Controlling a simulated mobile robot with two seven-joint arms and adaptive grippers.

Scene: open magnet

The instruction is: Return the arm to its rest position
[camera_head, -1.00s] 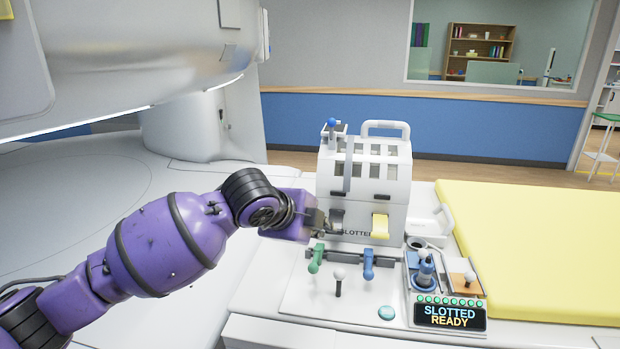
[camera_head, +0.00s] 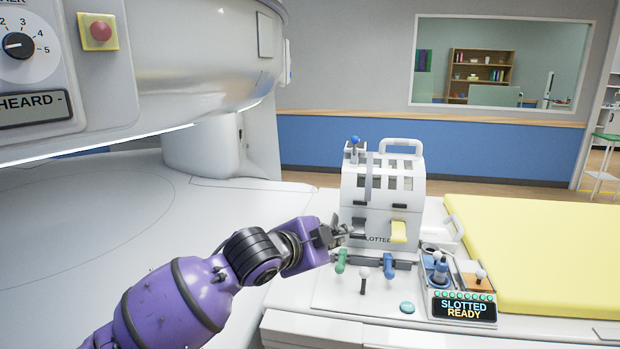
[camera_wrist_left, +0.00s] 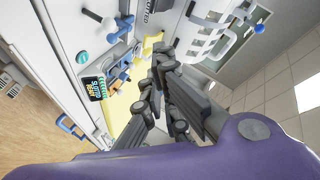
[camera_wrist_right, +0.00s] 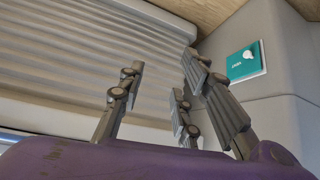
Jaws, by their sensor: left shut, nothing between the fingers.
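My purple left arm (camera_head: 180,300) reaches in from the lower left in the head view. Its gripper (camera_head: 342,233) is shut and empty, close to the front left of a white slotted box (camera_head: 383,208). I cannot tell whether it touches the box. In the left wrist view the dark fingers (camera_wrist_left: 160,75) are close together, with nothing between them. My right gripper (camera_wrist_right: 155,85) shows only in the right wrist view. Its fingers stand apart with nothing between them, before a ribbed pale surface.
Green (camera_head: 341,260) and blue (camera_head: 389,265) levers and a white-knobbed lever (camera_head: 363,280) stand below the box. A display (camera_head: 464,308) reads "SLOTTED READY". A yellow pad (camera_head: 545,255) lies right. The large white machine (camera_head: 200,60) overhangs the left. A teal sign (camera_wrist_right: 245,62) is near the right gripper.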

